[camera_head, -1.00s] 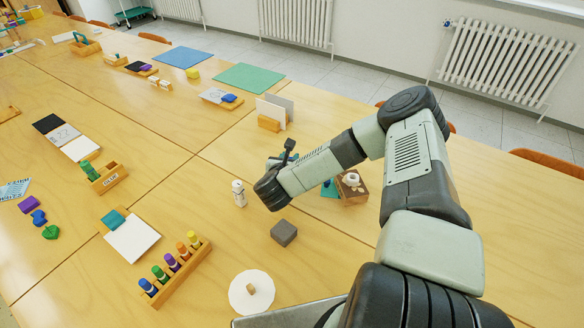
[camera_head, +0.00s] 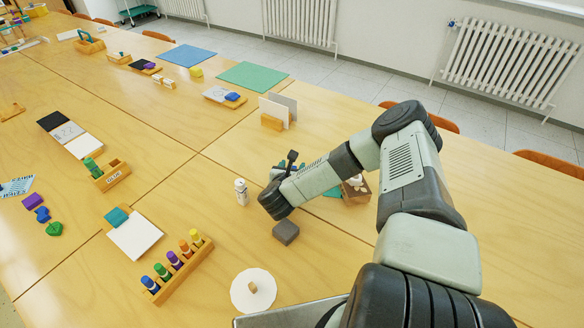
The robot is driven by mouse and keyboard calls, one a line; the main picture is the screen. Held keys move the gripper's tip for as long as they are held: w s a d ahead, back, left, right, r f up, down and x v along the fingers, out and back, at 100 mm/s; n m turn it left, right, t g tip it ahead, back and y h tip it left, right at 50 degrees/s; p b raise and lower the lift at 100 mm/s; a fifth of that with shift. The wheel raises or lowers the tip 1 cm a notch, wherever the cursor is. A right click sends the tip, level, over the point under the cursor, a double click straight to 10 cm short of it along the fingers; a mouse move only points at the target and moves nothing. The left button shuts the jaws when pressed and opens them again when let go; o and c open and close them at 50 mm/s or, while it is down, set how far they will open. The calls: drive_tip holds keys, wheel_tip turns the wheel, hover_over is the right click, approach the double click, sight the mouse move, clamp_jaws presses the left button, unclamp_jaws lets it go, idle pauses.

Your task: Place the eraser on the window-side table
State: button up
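I cannot tell for certain which object is the eraser. A grey block (camera_head: 286,232) lies on the near table, just below the dark end joint of my arm. A small tan block (camera_head: 253,288) sits on a round white disc. My gripper (camera_head: 279,171) is mostly hidden behind my arm's last links; only small dark and blue-teal parts show there. I cannot see its fingertips or whether it holds anything. The window-side table (camera_head: 440,190) runs along the radiator side, with a wide bare stretch to the right of my arm.
A white bottle (camera_head: 241,192) stands left of my arm's end. A brown box (camera_head: 358,190) is partly hidden behind my arm. A wooden rack of coloured markers (camera_head: 181,271), a card holder (camera_head: 272,122) and green (camera_head: 251,76) and blue (camera_head: 185,55) mats lie farther left and back.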

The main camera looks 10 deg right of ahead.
drive_tip(key=shift+r, duration=0.1)
drive_tip(key=shift+s+a+r, duration=0.1)
drive_tip(key=shift+s+r, duration=0.1)
drive_tip(key=v, duration=1.1)
drive_tip(key=shift+s+a+r, duration=0.1)
drive_tip(key=shift+s+a, duration=0.05)
drive_tip(key=shift+s, duration=0.05)
